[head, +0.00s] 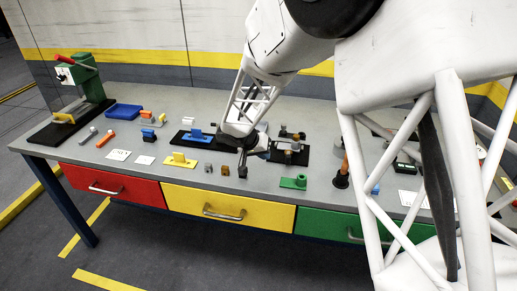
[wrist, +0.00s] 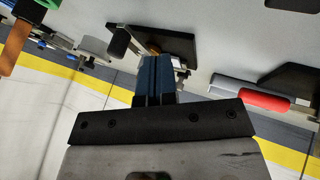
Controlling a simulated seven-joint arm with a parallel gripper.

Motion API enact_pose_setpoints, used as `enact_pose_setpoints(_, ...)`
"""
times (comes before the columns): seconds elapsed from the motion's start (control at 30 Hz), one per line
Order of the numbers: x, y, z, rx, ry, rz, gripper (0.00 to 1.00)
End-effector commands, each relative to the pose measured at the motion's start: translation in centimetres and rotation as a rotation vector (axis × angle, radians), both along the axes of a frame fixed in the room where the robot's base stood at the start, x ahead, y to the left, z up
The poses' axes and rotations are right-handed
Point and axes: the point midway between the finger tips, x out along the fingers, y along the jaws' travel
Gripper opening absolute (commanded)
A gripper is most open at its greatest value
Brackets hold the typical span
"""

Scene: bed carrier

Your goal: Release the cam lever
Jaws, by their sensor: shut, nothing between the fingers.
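My gripper (head: 243,168) points down over the middle of the bench, beside a black plate with clamp-like parts (head: 288,153). In the wrist view its dark blue fingers (wrist: 158,80) are together with nothing between them. Just beyond the fingertips is a black plate (wrist: 180,42) with a dark cylindrical knob (wrist: 118,42) on a metal arm at its left. The fingers hide part of this fixture, and I cannot tell whether they touch it. I cannot tell for certain which part is the cam lever. A red handle (wrist: 264,101) on a grey bar lies to the right, apart from the fingers.
The grey bench (head: 150,178) has red, yellow and green drawers. A green press (head: 85,75) and a blue tray (head: 123,111) stand at left. A yellow part (head: 180,160) and a green part (head: 294,182) sit near the front edge. My arm hides much of the right side.

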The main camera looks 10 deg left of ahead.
Motion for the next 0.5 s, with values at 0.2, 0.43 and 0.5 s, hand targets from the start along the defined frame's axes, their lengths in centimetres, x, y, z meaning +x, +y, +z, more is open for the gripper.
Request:
enact_pose_setpoints(0.2,1.0,-2.1,-1.6,0.001,-0.001,-0.002,0.00)
enact_pose_setpoints(0.43,1.1,-4.3,-1.7,-0.001,0.001,-0.001,0.00)
enact_pose_setpoints(0.5,1.1,-4.6,-1.7,0.000,0.000,0.000,0.00)
